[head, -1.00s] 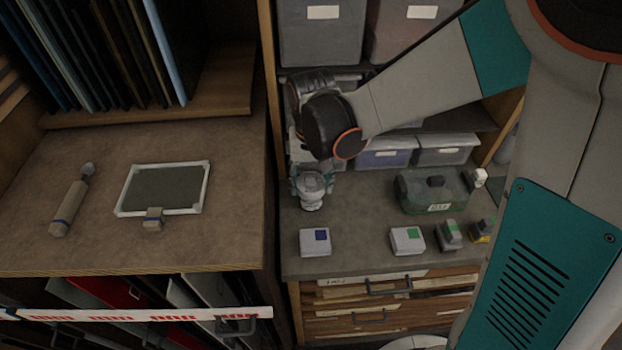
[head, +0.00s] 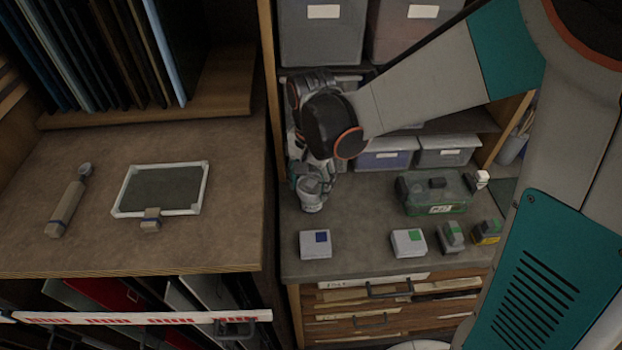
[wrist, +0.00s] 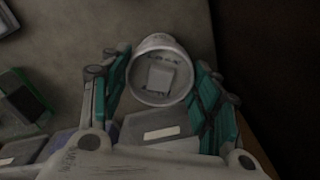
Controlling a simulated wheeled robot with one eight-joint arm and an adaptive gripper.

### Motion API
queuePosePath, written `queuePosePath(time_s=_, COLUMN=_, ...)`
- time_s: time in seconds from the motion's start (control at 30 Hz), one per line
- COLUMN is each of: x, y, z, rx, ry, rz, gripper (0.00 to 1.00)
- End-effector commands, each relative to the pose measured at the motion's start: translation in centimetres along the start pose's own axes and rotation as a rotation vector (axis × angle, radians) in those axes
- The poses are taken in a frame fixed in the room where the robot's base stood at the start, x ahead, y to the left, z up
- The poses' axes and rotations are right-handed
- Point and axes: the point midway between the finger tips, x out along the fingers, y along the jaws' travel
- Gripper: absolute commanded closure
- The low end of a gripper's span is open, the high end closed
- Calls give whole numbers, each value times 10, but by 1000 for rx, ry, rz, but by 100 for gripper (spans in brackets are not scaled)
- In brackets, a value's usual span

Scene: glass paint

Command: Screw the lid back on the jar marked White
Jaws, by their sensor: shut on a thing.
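A pale round jar (head: 312,197) stands upright at the left end of the grey counter in the head view. A round grey lid with a square block on its top (wrist: 158,80) shows at the top of it in the wrist view, with small marks that I cannot read. I cannot tell how tightly it sits, nor read a White mark. My gripper (head: 309,178) points down over the jar, its teal fingers on either side of the lid, and it is shut on the lid. The fingers also flank the lid in the wrist view (wrist: 160,92). The exact contact points are hidden.
A blue-marked white block (head: 315,244), a green-marked one (head: 408,242) and two small darker items stand along the counter's front. A green clear box (head: 437,192) stands to the right. Storage bins (head: 386,153) stand behind. A wooden bench (head: 100,240) is at left, across a gap.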

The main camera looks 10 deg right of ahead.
Motion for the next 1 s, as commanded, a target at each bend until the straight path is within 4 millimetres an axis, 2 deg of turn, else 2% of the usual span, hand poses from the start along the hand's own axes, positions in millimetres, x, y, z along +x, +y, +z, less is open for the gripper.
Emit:
queuePosePath(time_s=0.2, x=1, y=0, z=0, rx=264, ry=0, rz=0, gripper=60)
queuePosePath(time_s=0.3, x=1, y=0, z=0, rx=334, ry=0, rz=0, gripper=60)
queuePosePath(time_s=0.73, x=1, y=0, z=0, rx=405, ry=0, rz=0, gripper=60)
queuePosePath(time_s=1.0, x=2, y=0, z=0, rx=723, ry=0, rz=0, gripper=60)
